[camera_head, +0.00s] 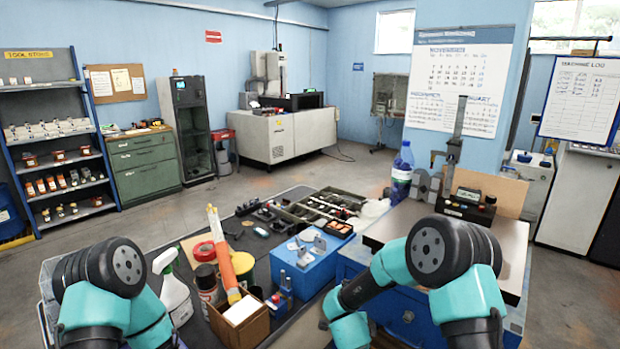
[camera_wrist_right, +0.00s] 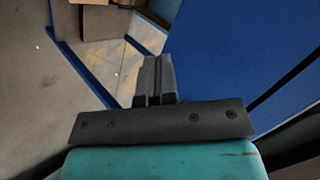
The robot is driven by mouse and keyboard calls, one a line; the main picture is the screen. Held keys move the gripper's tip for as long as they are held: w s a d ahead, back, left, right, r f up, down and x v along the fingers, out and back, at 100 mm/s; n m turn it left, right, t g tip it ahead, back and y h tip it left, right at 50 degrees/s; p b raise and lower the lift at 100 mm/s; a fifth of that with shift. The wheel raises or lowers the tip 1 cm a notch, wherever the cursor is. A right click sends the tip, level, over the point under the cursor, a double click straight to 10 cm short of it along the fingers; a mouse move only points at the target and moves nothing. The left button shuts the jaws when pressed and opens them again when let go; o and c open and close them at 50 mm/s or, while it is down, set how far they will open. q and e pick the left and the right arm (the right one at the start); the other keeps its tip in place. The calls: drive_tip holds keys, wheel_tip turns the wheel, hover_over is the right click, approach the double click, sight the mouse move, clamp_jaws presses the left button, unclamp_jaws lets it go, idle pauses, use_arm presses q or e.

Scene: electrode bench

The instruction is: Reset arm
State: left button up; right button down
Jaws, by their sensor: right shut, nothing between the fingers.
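My right gripper (camera_wrist_right: 157,62) shows in the right wrist view with its two grey fingers together and nothing between them. The head view does not show the fingers of either gripper. My left gripper is out of sight.
A dark bench holds a blue box (camera_head: 305,267), a spray bottle (camera_head: 173,290), a cardboard box (camera_head: 240,322) and a parts tray (camera_head: 318,208). Right of it, a grey-topped stand (camera_head: 512,250) bears a height gauge (camera_head: 455,145). A blue-capped bottle (camera_head: 402,170) stands behind. Open floor lies beyond.

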drive_tip(key=s+d+f+n+g+y, duration=0.2)
drive_tip(key=s+d+f+n+y, duration=0.35)
drive_tip(key=s+f+n, duration=0.6)
drive_tip(key=s+f+n+g+y, duration=0.2)
drive_tip(key=s+n+g, duration=0.3)
drive_tip(key=s, duration=1.2)
drive_tip(key=shift+d+n+y, duration=0.35)
drive_tip(key=shift+d+y, duration=0.1)
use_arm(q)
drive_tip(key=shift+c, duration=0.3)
